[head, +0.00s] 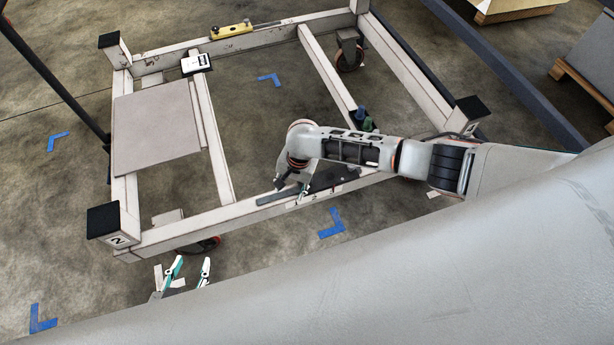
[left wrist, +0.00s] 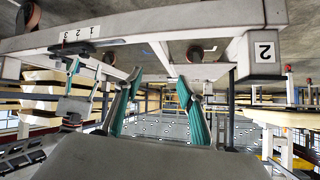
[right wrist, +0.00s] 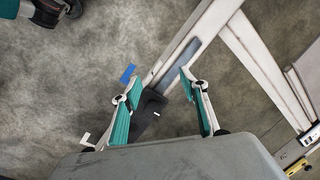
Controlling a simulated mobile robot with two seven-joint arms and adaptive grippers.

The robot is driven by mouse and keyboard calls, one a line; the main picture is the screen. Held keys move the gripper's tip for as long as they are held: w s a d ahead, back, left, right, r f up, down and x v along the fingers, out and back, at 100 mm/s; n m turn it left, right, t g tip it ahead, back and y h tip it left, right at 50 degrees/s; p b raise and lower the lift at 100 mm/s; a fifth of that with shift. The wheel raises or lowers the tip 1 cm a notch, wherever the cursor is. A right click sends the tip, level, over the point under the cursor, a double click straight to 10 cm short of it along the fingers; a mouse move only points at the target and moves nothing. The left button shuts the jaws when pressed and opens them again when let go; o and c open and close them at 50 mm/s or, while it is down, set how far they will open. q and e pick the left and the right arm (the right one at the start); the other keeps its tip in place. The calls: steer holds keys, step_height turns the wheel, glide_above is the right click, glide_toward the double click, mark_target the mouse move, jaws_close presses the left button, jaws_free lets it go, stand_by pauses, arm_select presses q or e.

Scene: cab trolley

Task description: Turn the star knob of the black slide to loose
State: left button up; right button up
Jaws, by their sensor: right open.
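A dark part (right wrist: 148,108), probably the black slide, shows between the fingers of my right gripper (right wrist: 163,92) in the right wrist view. It sits at the trolley's beam, beside a grey-blue strip (right wrist: 186,68). I cannot make out the star knob's shape or pointer. My right gripper is open; I cannot tell whether it touches the dark part. In the head view it hangs over the near beam (head: 165,238), by the grey strip (head: 278,196) and a dark plate (head: 335,176). My left gripper (head: 187,270) is open and empty in front of the near beam; it also shows in the left wrist view (left wrist: 158,82).
The trolley frame has black-capped corner posts, one marked 2 (head: 103,222). A flat panel (head: 155,128) lies on its left side. A yellow level (head: 231,30) lies on the far beam.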

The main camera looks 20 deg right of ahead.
steer(key=w+d+r+m, duration=0.1)
steer(key=d, duration=0.1)
steer(key=w+d+h, duration=0.1)
steer(key=w+d, duration=0.1)
steer(key=w+d+r+m, duration=0.1)
steer(key=d, duration=0.1)
steer(key=shift+w+d+r+m+h, duration=0.25)
steer(key=shift+w+r+m+h, duration=0.05)
steer(key=shift+w+h, duration=0.1)
steer(key=shift+w+d, duration=0.1)
steer(key=shift+d, duration=0.2)
step_height(320, 180, down, 6)
steer(key=b, duration=0.3)
steer(key=shift+f, duration=0.1)
steer(key=shift+f+b, duration=0.6)
steer(key=shift+f, duration=0.05)
steer(key=c, duration=1.1)
